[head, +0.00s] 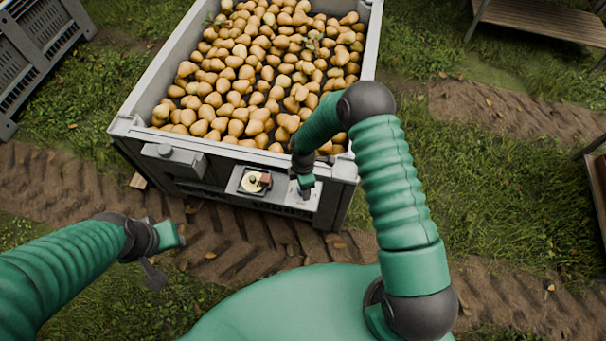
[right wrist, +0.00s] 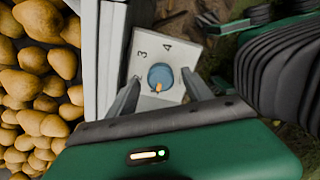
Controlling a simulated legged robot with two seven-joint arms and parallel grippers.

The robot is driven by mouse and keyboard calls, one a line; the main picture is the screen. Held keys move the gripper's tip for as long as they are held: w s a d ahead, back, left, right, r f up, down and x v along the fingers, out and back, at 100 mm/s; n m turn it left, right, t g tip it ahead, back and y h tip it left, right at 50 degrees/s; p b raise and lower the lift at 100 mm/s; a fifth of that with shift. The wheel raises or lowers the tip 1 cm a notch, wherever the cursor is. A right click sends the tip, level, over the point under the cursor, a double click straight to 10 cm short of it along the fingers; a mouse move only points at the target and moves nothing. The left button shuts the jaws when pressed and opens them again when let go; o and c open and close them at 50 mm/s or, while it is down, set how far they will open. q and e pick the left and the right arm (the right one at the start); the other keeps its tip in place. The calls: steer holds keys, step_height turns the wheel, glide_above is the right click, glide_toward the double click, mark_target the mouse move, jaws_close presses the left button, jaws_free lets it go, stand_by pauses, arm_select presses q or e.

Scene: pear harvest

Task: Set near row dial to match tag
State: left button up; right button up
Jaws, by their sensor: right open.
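In the right wrist view a blue round dial (right wrist: 161,77) sits on a pale plate (right wrist: 185,52) marked with the numerals 3 and 4. Its orange pointer aims toward the bottom of that picture, away from both numerals. My right gripper (right wrist: 161,80) is open, with its fingers on either side of the dial; I cannot tell whether they touch it. In the head view my right gripper (head: 305,190) covers most of this dial at the crate's front right. My left gripper (head: 166,250) is empty, apart from the crate; its finger opening is unclear. No tag is readable.
A grey crate (head: 144,104) full of pears (head: 262,75) stands ahead. A cream disc with a red part (head: 254,182) is mounted on its front, left of the dial. A grey box (head: 172,158) is farther left. Another crate (head: 38,50) stands upper left.

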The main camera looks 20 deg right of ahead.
step_height(320, 180, up, 16)
steer(key=p, duration=0.2)
steer(key=shift+f, duration=0.15)
